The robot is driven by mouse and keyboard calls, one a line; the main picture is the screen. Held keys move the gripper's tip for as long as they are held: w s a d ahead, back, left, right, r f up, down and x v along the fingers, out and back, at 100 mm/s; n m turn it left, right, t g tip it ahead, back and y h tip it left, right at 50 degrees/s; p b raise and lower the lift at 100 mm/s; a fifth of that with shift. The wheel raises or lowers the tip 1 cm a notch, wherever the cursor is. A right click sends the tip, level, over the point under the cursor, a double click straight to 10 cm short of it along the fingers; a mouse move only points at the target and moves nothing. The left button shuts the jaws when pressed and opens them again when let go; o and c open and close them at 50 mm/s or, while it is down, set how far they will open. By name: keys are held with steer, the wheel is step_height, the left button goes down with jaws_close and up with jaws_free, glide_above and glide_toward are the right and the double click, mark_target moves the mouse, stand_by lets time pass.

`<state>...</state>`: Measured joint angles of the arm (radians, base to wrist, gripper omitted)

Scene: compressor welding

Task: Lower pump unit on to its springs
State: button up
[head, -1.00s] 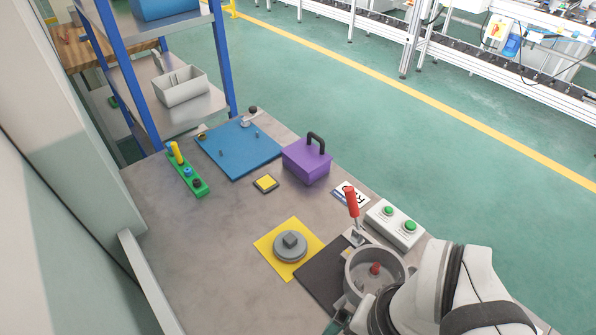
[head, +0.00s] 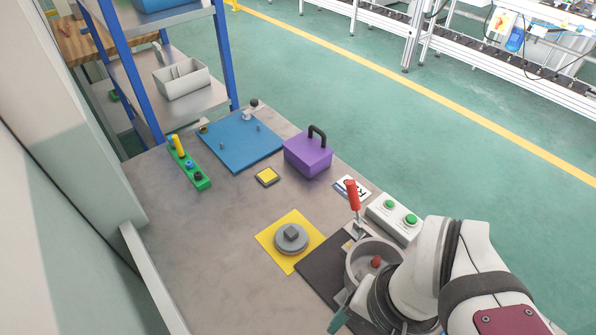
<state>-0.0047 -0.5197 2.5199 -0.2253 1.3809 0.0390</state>
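A grey round open shell (head: 352,266) stands on a dark mat at the lower right. A small red part (head: 376,261) shows inside it. I cannot tell whether this red part belongs to the pump unit, and no springs can be made out. My gripper (head: 340,318) is at the shell's near side, mostly hidden behind my own wrist. Only a teal piece and a grey piece of it show, so its fingers and anything between them are hidden. A grey disc with a square block on top (head: 291,238) lies on a yellow mat (head: 270,239), left of the shell.
A red-handled toggle clamp (head: 353,196) stands upright behind the shell. A green-button box (head: 393,216) is to its right. A purple case (head: 308,157), yellow pad (head: 267,176), blue plate (head: 238,143) and green strip (head: 189,165) lie farther back. The table's left middle is clear.

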steer(key=w+a+r+m, duration=0.1)
steer(key=w, duration=0.5)
steer(key=w+a+r, duration=0.2)
steer(key=w, duration=0.4)
steer(key=m+h, duration=0.2)
glide_above(291, 231)
step_height(291, 231, down, 6)
step_height(291, 231, down, 16)
jaws_close()
steer(key=shift+r, duration=0.1)
